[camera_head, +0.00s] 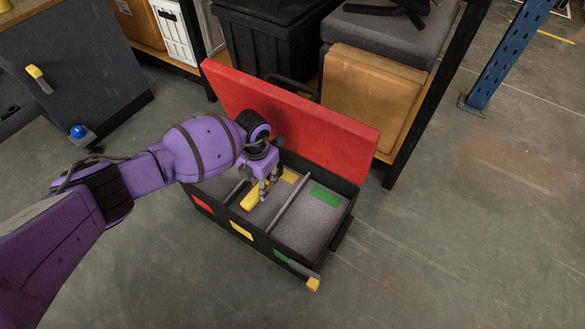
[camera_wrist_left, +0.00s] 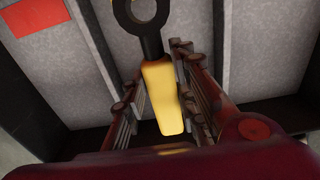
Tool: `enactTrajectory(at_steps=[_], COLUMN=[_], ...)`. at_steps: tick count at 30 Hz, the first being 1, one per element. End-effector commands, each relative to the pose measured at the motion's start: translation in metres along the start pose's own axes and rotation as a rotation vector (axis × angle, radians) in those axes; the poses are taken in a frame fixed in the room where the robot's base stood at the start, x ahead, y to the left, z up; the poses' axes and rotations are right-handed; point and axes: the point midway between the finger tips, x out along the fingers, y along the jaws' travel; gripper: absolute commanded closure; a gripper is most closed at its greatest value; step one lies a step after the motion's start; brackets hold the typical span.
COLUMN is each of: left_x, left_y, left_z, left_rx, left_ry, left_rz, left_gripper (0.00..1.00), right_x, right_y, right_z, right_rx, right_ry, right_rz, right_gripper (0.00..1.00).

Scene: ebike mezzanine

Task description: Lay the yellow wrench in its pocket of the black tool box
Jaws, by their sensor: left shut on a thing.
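The black tool box (camera_head: 320,262) stands open on the floor, its red lid (camera_head: 300,115) tipped up at the back. Dividers split its grey inside into three pockets with red, yellow and green marks. My left gripper (camera_head: 266,186) reaches down over the middle pocket, whose front has a yellow label (camera_head: 242,229). It is shut on the yellow wrench (camera_head: 252,197). In the left wrist view the wrench's yellow handle (camera_wrist_left: 162,95) lies between the fingers, its dark ring end beyond, between two dividers. I cannot tell whether it touches the pocket floor. My right gripper is out of view.
A small grey piece with a yellow end (camera_head: 312,284) is at the box's front right corner. Behind the lid are a black bin (camera_head: 265,45) and an orange-brown box (camera_head: 370,90) by a dark rack post. A grey cabinet (camera_head: 75,60) stands at left. Floor at right is clear.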

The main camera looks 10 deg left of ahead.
Motion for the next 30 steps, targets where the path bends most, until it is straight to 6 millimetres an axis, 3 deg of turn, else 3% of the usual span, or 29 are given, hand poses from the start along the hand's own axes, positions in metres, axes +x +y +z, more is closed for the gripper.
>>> enactTrajectory(at_steps=[10,22,23,27,30], left_x=[0.038,0.043,0.044,0.044,0.044], left_y=[-0.006,-0.006,-0.006,-0.006,-0.006], left_z=[0.006,0.005,0.004,0.004,0.004], left_rx=[-0.001,0.0,0.0,0.001,0.0], left_ry=[0.001,0.002,0.002,0.002,0.002], left_rz=[-0.001,0.0,-0.001,-0.001,-0.001], left_gripper=[1.0,1.0,0.73,0.55,0.55], right_x=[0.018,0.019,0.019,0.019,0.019], right_y=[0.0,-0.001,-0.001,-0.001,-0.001], right_z=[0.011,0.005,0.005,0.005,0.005], right_rx=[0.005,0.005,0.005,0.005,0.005], right_ry=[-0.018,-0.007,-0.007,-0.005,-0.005], right_rz=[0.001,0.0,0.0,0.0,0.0], right_gripper=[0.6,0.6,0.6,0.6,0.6])
